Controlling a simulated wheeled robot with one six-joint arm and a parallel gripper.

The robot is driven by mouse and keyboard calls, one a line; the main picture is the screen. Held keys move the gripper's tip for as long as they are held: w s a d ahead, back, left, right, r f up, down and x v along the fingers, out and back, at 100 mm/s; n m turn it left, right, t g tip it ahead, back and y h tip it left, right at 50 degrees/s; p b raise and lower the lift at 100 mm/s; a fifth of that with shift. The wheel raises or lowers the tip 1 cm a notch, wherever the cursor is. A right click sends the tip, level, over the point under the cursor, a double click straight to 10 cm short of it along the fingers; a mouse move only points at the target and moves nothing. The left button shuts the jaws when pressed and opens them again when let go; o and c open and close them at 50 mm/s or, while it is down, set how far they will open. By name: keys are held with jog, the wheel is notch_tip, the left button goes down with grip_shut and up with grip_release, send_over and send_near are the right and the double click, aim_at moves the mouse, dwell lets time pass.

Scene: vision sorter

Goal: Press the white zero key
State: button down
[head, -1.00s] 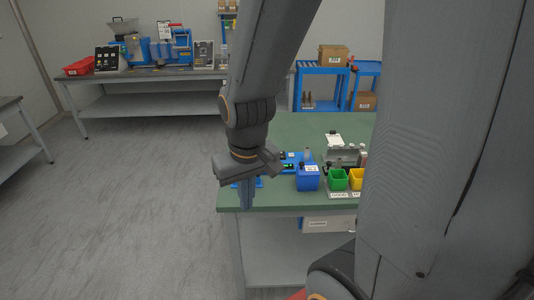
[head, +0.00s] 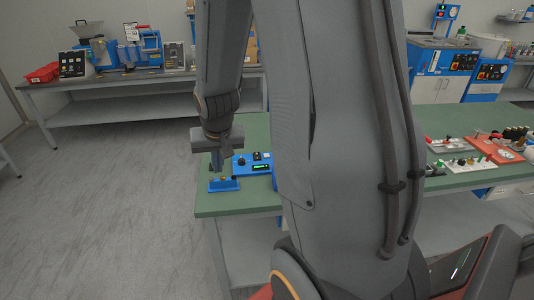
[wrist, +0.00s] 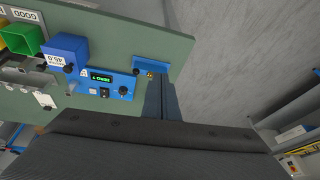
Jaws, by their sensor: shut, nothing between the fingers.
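The blue device (head: 254,164) with a lit green display sits near the left end of the green table. In the wrist view its panel (wrist: 110,85) shows the display (wrist: 103,78), a black switch (wrist: 104,92), a round black knob (wrist: 123,90) and a small pale patch (wrist: 84,73). This patch may be the white zero key, but it is too small to tell. My gripper (head: 218,168) points down, shut and empty, beside the device's knob end. In the wrist view my gripper (wrist: 154,88) is near a small blue block (wrist: 150,64); contact is unclear.
A blue bin (wrist: 66,48) and a green bin (wrist: 22,37) stand beyond the device. In the head view my arm hides the table's middle. A red tray (head: 493,148) and several small parts lie at its right. Floor is open to the left.

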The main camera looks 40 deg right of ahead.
jog(key=w+d+f+m+t+h+p, duration=0.1)
jog(key=w+d+m, duration=0.25)
jog(key=d, duration=0.35)
jog(key=w+d+f+m+t+h+p, duration=0.1)
jog(key=w+d+m+t, duration=0.1)
jog(key=w+d, duration=0.45)
jog(key=m+t+h+p, duration=0.1)
jog(key=m+p, duration=0.1)
jog(key=m, duration=0.2)
send_over(267, 158)
jog(key=shift+f, duration=0.8)
jog(key=shift+f, duration=0.15)
notch_tip(267, 158, down, 7)
jog(key=b, duration=0.5)
jog(key=shift+f+b, duration=0.2)
jog(key=shift+b, duration=0.2)
jog(key=shift+f, duration=0.55)
jog(key=shift+f, duration=0.1)
jog(key=shift+f+b, duration=0.35)
jog(key=shift+b, duration=0.05)
